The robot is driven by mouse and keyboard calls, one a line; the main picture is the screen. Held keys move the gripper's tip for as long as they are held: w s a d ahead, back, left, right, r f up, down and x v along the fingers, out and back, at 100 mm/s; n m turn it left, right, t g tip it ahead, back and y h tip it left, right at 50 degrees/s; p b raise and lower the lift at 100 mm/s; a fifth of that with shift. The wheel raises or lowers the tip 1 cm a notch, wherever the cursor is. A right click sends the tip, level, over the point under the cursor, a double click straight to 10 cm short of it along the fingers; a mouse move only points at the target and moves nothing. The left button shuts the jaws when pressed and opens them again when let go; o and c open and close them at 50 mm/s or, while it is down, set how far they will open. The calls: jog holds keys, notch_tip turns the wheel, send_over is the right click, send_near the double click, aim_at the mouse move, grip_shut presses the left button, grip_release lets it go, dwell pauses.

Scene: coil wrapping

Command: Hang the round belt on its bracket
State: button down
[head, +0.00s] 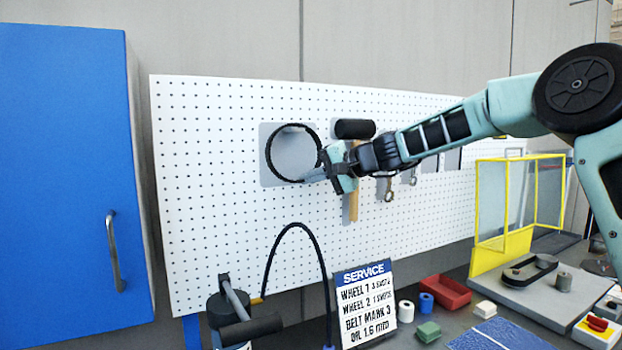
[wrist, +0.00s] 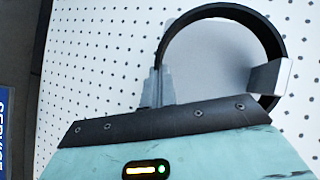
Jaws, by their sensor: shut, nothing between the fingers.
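The round belt (head: 268,158) is a thin black ring. It stands upright against a grey backing plate (head: 295,152) on the pegboard, at left centre in the head view. In the wrist view the belt (wrist: 215,9) arches in front of the plate (wrist: 212,60). My gripper (head: 328,172) is shut at the belt's lower right edge, with nothing held. I cannot tell whether it touches the belt. A pale metal block (wrist: 270,78) overlaps the belt's right side in the wrist view. The gripper hides part of the ring, and the bracket's support cannot be made out clearly.
A hammer (head: 355,129) hangs just right of my gripper, with wrenches (head: 388,190) beyond it. A blue cabinet (head: 60,180) stands at left. Below are a service sign (head: 366,305), a red bin (head: 445,293) and a yellow-framed guard (head: 520,200).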

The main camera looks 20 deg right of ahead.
dwell(0.3)
jog(key=c, duration=1.6)
grip_release()
jog(key=shift+c, duration=0.2)
jog(key=b+v, duration=0.7)
jog(key=v, duration=1.1)
jog(key=s+a+f+g+h, duration=0.1)
jog(key=s+f+g+h, duration=0.2)
jog(key=f, duration=0.8)
jog(key=s+a+f+g+h, duration=0.25)
jog(key=s+f, duration=0.25)
jog(key=f, duration=0.6)
jog(key=s+d+f+n+g+h, duration=0.25)
jog(key=s+f+n+h, duration=0.3)
jog(key=s+f, duration=1)
jog(key=s+a+r+n+g+y, duration=0.1)
jog(key=s+a+r+n, duration=0.2)
jog(key=s+a+n, duration=0.5)
jog(key=s+a, duration=0.6)
jog(key=a, duration=0.3)
jog(key=shift+s+a+g+p, duration=0.25)
jog(key=shift+g+p, duration=0.05)
